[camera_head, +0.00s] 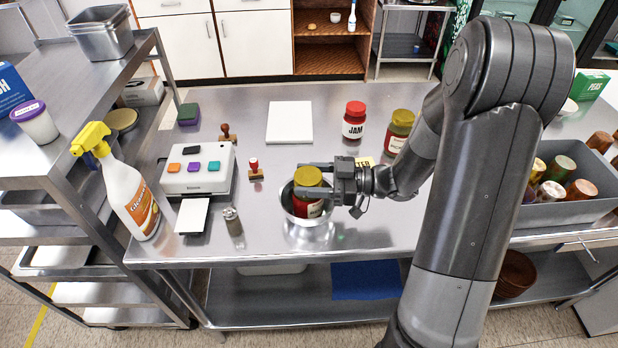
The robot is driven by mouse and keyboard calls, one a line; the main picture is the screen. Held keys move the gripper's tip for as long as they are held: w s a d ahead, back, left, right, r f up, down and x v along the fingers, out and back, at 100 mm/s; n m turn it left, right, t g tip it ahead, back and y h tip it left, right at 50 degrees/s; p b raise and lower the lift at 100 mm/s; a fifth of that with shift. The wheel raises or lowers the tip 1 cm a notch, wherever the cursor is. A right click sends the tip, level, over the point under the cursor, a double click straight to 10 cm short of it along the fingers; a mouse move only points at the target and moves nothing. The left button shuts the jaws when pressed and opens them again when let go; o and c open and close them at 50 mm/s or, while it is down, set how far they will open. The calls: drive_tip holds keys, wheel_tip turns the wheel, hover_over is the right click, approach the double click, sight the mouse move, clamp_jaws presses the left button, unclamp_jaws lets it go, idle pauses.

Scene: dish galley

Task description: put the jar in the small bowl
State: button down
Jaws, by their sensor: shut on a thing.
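My gripper (316,182) reaches in from the right and is shut on a jar (308,208) with a yellow lid and a red label. The jar is upright, and its lower part is inside the small metal bowl (292,217) on the steel table. The bowl's front wall hides the jar's base, so I cannot tell if it touches the bottom. A second jar (399,127) with a yellow lid and a red-capped jam jar (354,121) stand farther back on the table.
A spray bottle (133,200) stands at the left. A white board (289,122) lies behind. A grey bin (566,212) of jars is at the right.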

drive_tip(key=shift+f, duration=0.1)
drive_tip(key=c, duration=0.5)
unclamp_jaws()
